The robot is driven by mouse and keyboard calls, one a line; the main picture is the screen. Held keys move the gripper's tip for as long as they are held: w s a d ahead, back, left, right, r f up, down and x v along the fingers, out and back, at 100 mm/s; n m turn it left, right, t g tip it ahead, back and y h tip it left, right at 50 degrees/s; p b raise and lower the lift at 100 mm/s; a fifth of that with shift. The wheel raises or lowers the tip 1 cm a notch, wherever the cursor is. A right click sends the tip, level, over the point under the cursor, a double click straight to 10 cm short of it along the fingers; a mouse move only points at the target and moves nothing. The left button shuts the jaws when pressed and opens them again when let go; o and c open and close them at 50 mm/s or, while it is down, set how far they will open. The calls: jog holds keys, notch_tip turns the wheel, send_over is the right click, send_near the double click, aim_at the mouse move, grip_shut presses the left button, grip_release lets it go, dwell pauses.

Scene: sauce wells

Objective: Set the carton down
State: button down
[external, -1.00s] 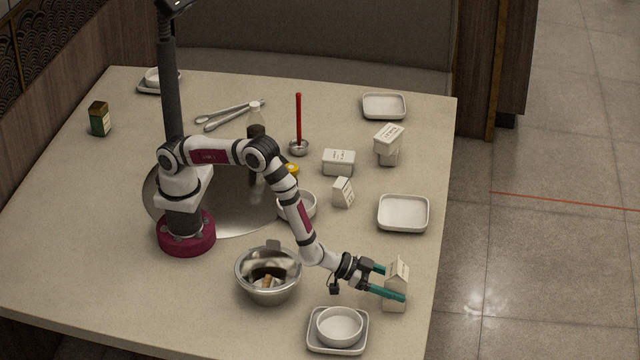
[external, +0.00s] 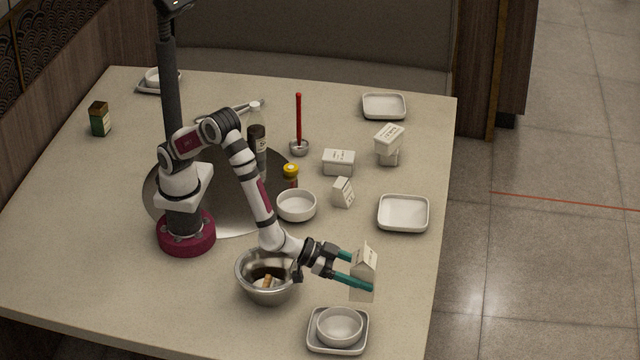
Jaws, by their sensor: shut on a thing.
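A small white gable-topped carton (external: 364,257) is upright between the teal fingers of my gripper (external: 360,272), near the table's right front. My gripper is shut on its sides, and the near finger hides part of it. I cannot clearly tell how far its base is above the table. The carton stands behind and slightly right of a white bowl (external: 340,325) on a square tray (external: 312,342).
A metal bowl (external: 246,285) with things in it is beneath my forearm. A white square dish (external: 403,230) lies behind the carton. A smaller carton (external: 342,192), white boxes (external: 339,162) and a white bowl (external: 296,214) stand farther back. The tabletop right of the carton is clear.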

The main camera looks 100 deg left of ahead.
jog(key=shift+s+d+r, duration=0.3)
jog(key=shift+r, duration=0.05)
jog(key=s+a+n+g+y, duration=0.4)
jog(key=s+a+n+y, duration=0.2)
jog(key=a, duration=0.6)
jog(key=s+a+n+g+y, duration=0.4)
jog(key=s+a+n+y, duration=0.25)
jog(key=a, duration=0.55)
jog(key=shift+n+h, duration=0.25)
jog(key=shift+h, duration=0.1)
jog(key=a+f, duration=0.3)
jog(key=w+a+f, duration=0.1)
jog(key=a+f, duration=0.3)
jog(key=w+a+f, duration=0.1)
jog(key=a+f, duration=0.2)
jog(key=shift+w+a+f, duration=0.2)
jog(key=shift+w+f, duration=0.05)
jog(key=shift+f, duration=0.15)
jog(key=shift+f, duration=0.15)
grip_release()
